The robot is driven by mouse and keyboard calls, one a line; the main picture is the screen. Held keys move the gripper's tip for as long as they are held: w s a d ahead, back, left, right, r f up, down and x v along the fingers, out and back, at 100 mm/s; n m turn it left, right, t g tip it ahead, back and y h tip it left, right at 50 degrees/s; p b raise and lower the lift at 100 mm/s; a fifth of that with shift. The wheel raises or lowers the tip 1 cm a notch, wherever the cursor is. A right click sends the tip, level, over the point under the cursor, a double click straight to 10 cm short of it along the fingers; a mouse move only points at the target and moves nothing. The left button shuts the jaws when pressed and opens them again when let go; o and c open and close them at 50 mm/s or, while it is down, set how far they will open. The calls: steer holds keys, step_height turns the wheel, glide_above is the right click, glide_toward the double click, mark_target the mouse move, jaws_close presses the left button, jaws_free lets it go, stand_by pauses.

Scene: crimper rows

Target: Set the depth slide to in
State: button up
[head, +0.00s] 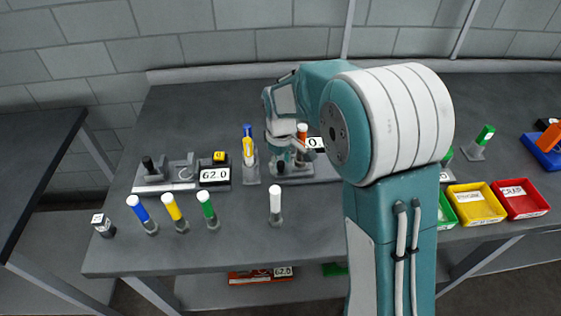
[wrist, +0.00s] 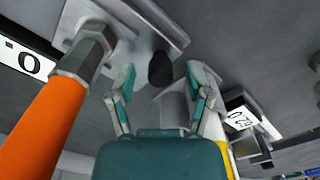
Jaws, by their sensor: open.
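A dark knob (wrist: 160,68), which looks like the depth slide's knob, stands on a grey metal fixture (wrist: 175,28) in the wrist view. My gripper (wrist: 163,82) is open, with a fingertip on each side of the knob and visible gaps between. In the head view my gripper (head: 287,160) is low over the middle station, and the knob (head: 280,167) shows just below it. An orange-handled tool (wrist: 45,125) stands in a hex socket left of my fingers. Its top (head: 302,128) shows behind my gripper in the head view. The slide's set position cannot be told.
A similar station with a black knob (head: 148,164) and a 62.0 label (head: 214,175) is at left. A yellow-and-blue tool (head: 248,145) stands close left of my gripper. Blue, yellow, green and white-topped (head: 275,198) posts stand in front. Yellow (head: 475,205) and red (head: 520,200) trays are at right.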

mark_target(297, 170)
jaws_close()
steer(key=shift+d, duration=2.25)
jaws_free()
steer(key=shift+f, duration=0.1)
